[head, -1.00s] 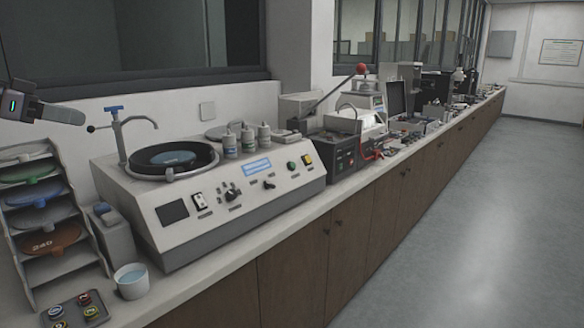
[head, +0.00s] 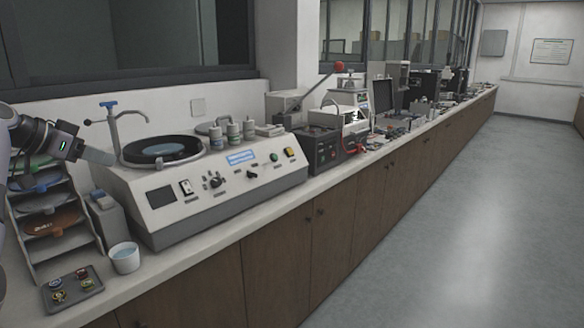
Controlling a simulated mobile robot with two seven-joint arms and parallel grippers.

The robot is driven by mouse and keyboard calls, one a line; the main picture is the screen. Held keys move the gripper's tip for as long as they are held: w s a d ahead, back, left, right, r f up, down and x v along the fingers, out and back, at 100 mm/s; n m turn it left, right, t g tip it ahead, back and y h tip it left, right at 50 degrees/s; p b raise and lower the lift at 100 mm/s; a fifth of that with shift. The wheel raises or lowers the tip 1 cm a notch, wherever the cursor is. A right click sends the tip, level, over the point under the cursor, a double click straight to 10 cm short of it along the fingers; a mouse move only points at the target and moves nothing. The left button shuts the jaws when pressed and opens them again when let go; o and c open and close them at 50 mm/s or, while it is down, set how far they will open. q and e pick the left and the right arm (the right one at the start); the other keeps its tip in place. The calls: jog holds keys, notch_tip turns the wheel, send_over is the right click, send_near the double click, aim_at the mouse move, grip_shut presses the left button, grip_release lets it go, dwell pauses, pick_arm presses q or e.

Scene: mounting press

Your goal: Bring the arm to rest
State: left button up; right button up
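My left gripper (head: 98,156) comes in from the left edge on my dark arm. It hangs in the air in front of the disc rack and the left end of the polishing machine (head: 230,190), pointing right and slightly down. Its pale fingers show edge-on as one shape, so I cannot tell whether they are apart. I see nothing held beyond the fingertips. My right gripper is not in view.
A rack of coloured discs (head: 50,222), a cup of blue liquid (head: 124,257) and a tray of small round pieces (head: 72,288) stand at the counter's left end. A lever with a red knob (head: 339,66) and more instruments line the counter. The floor (head: 450,230) at right is clear.

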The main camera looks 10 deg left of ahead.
pick_arm(q)
jog(key=w+d+f+g+y, duration=0.1)
jog(key=d+f+y, duration=0.15)
jog(key=f, duration=0.85)
jog(key=w+d+f+g+y, duration=0.1)
jog(key=d+f, duration=0.3)
jog(key=f, duration=0.7)
jog(key=s+d+f, duration=0.3)
jog(key=d+f, duration=0.1)
jog(key=f, duration=0.3)
jog(key=s+d+f, duration=0.3)
jog(key=d+f, duration=0.2)
jog(key=f, duration=0.2)
jog(key=s+d+f, duration=0.9)
jog(key=s+d, duration=0.1)
jog(key=s, duration=0.1)
jog(key=s+d+n+t+h, duration=0.1)
jog(key=s+d+h, duration=0.1)
jog(key=s+d, duration=0.8)
jog(key=s, duration=0.5)
jog(key=shift+d+f+n+t, duration=0.2)
jog(key=shift+f+n+t, duration=0.15)
jog(key=shift+n+t, duration=0.05)
